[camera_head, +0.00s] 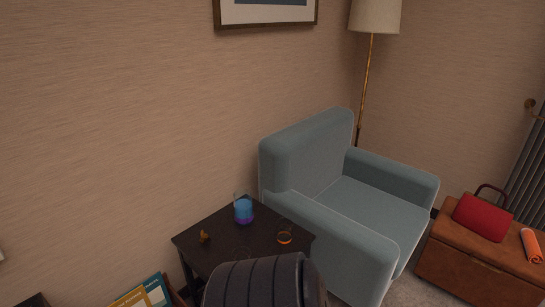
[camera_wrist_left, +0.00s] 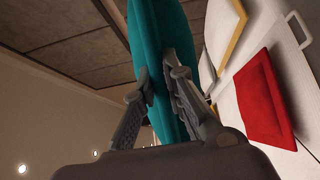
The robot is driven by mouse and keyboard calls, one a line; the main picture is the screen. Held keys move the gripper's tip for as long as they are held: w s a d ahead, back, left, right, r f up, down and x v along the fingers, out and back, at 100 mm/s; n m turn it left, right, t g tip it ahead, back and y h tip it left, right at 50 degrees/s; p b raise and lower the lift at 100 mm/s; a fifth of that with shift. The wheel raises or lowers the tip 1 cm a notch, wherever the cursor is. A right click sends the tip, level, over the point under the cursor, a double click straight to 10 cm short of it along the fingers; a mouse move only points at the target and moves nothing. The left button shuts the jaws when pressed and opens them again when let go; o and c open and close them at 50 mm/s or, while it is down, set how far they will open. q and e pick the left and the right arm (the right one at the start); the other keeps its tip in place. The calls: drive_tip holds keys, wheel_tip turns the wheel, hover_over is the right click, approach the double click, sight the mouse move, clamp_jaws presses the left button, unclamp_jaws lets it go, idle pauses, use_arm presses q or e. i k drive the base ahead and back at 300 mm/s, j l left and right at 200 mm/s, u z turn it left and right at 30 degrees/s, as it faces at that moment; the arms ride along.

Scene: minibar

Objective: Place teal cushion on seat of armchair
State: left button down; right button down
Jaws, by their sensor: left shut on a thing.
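The teal cushion (camera_wrist_left: 155,35) shows only in the left wrist view, standing on edge. My left gripper (camera_wrist_left: 160,85) is shut on it, with a finger on each side. The blue-grey armchair (camera_head: 300,165) stands against the wall right of centre in the head view. Its seat (camera_head: 372,210) is bare between the two armrests. The head view shows neither the cushion nor a gripper, so I cannot tell their distance from the seat. My right gripper is in neither view.
A dark side table (camera_head: 215,237) with a blue-purple glass (camera_head: 243,211), an orange-filled glass (camera_head: 285,237) and a small brown object (camera_head: 204,237) stands left of the armchair. A brown leather bench (camera_head: 470,262) with a red bag (camera_head: 482,217) and orange roll (camera_head: 531,245) stands right. A floor lamp (camera_head: 368,75) is behind.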

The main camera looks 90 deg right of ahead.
sight(372, 216)
drive_tip(key=k+l+z, duration=0.2)
drive_tip(key=z, duration=0.15)
drive_tip(key=k+l+z, duration=0.55)
drive_tip(key=l+z, duration=0.2)
drive_tip(key=k+l+z, duration=0.15)
drive_tip(key=l+z, duration=0.2)
drive_tip(key=k+l+z, duration=0.1)
drive_tip(key=l+z, duration=0.25)
drive_tip(key=l, duration=0.15)
